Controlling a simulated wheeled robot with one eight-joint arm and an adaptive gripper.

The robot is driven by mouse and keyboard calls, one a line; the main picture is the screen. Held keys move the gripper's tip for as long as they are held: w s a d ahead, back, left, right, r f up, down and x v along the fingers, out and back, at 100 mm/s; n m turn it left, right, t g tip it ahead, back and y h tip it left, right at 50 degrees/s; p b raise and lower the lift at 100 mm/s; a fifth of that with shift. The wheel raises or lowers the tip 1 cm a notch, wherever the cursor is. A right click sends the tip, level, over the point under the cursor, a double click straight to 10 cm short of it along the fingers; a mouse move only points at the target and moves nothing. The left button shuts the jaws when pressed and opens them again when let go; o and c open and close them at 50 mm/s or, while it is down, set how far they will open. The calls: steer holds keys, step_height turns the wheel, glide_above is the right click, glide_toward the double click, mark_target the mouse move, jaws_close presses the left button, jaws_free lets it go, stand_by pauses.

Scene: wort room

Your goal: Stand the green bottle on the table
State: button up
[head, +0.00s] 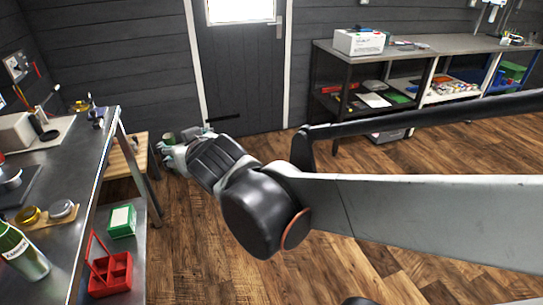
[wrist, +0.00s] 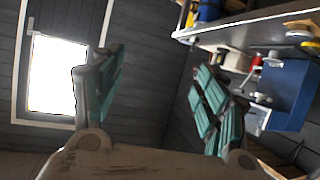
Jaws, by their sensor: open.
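The green bottle (head: 22,252) has a white label and is at the lower left of the head view, partly cut off by the picture edge. It looks upright or slightly tilted on the dark metal bench (head: 72,185). A small wooden table (head: 114,163) stands behind the bench's far end. My gripper (head: 168,145) is well away from the bottle, near the right side of the wooden table in the picture. In the wrist view, my gripper (wrist: 160,82) has its two teal-padded fingers wide apart with nothing between them. The bottle is not in the wrist view.
A wooden board with round lids (head: 48,214) lies near the bottle. A red carrier (head: 110,273) and a green box (head: 122,221) sit on the lower shelf. A long workbench (head: 425,45) lines the back wall. The wooden floor between is largely clear.

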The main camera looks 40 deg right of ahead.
steer(key=s+a+f+g+y, duration=0.1)
steer(key=s+f+g, duration=0.2)
steer(key=s, duration=0.4)
steer(key=s+a+f+n+g+y, duration=0.1)
steer(key=s+f+g, duration=0.2)
steer(key=s, duration=0.5)
steer(key=shift+s+a+f, duration=0.15)
steer(key=shift+a+f, duration=0.15)
steer(key=shift+f, duration=0.5)
